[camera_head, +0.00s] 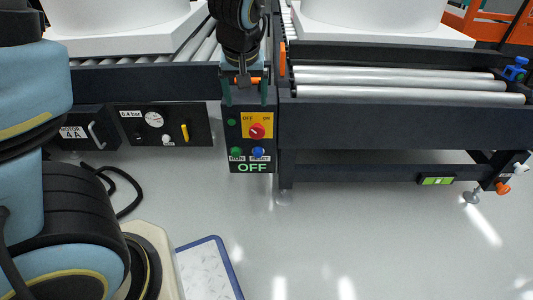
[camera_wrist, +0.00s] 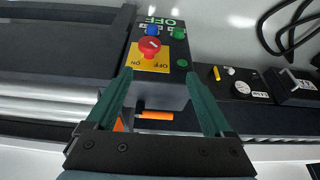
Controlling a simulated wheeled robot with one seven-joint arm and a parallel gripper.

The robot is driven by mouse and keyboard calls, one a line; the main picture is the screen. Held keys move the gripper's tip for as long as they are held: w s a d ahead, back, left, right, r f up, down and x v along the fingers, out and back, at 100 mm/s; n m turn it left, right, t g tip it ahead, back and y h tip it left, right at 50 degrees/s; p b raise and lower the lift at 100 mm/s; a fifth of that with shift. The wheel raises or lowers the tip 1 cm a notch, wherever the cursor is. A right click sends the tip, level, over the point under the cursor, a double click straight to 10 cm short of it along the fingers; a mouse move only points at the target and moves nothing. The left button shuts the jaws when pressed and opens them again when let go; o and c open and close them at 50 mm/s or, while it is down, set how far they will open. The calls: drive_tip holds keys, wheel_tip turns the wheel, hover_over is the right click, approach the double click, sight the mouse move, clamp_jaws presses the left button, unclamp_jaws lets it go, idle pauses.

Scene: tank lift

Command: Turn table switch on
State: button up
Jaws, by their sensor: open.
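The table switch is a red knob (camera_head: 257,131) on a yellow plate marked OFF and ON, on the front of a dark control box (camera_head: 237,144). Green letters reading OFF (camera_head: 252,168) show at the bottom of the box. The knob also shows in the wrist view (camera_wrist: 149,46), upside down, with a small white mark. My gripper (camera_head: 245,100) is open and empty at the top of the box, above the knob. In the wrist view its green fingers (camera_wrist: 158,75) are spread apart, with the knob beyond the tips, and the knob is not between them.
A green button (camera_head: 237,153) and a blue button (camera_head: 258,152) sit below the knob. To the left are a gauge panel (camera_head: 163,128) and a motor box with a handle (camera_head: 88,132). Roller tables (camera_head: 400,125) carry white tanks behind. The floor in front is mostly clear.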

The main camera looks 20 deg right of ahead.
sight(256, 127)
drive_tip(key=b+x, duration=0.2)
drive_tip(key=x, duration=0.2)
drive_tip(key=s+d+b+x, duration=0.1)
drive_tip(key=b+x, duration=0.1)
drive_tip(key=x, duration=0.2)
drive_tip(key=b+x, duration=0.3)
drive_tip(key=x, duration=0.1)
drive_tip(key=shift+s+d+f, duration=0.2)
drive_tip(key=shift+s+d, duration=0.1)
drive_tip(key=shift+d, duration=0.05)
clamp_jaws()
